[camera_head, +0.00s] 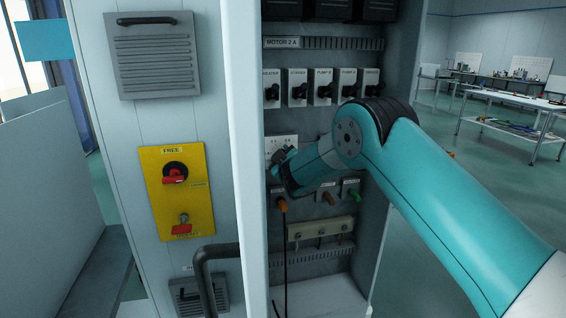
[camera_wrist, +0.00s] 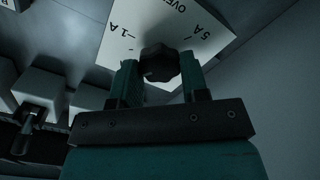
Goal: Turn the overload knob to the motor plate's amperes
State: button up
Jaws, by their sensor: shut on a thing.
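The overload knob (camera_wrist: 159,64) is dark and lobed, on a white dial plate (camera_wrist: 195,22) with "1 A" and "5 A" marks. My gripper (camera_wrist: 160,76) has a finger on each side of the knob and is shut on it. In the head view my gripper (camera_head: 280,160) reaches into the cabinet at the dial plate (camera_head: 282,143), and the knob is hidden behind it. The motor plate (camera_head: 282,43) above reads "MOTOR 2 A". I cannot tell where the knob's pointer is.
A row of breaker switches (camera_head: 322,87) sits above the dial. Coloured cable plugs (camera_head: 328,198) and a terminal strip (camera_head: 320,230) sit below. The cabinet's open door edge (camera_head: 245,150) stands left. A yellow isolator panel (camera_head: 178,190) is on the outer wall.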

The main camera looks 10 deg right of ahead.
jog(key=shift+n, duration=0.4)
jog(key=o, duration=0.9)
jog(key=shift+s, duration=0.1)
jog(key=s+b, duration=0.7)
jog(key=s, duration=1)
jog(key=shift+s+d, duration=0.1)
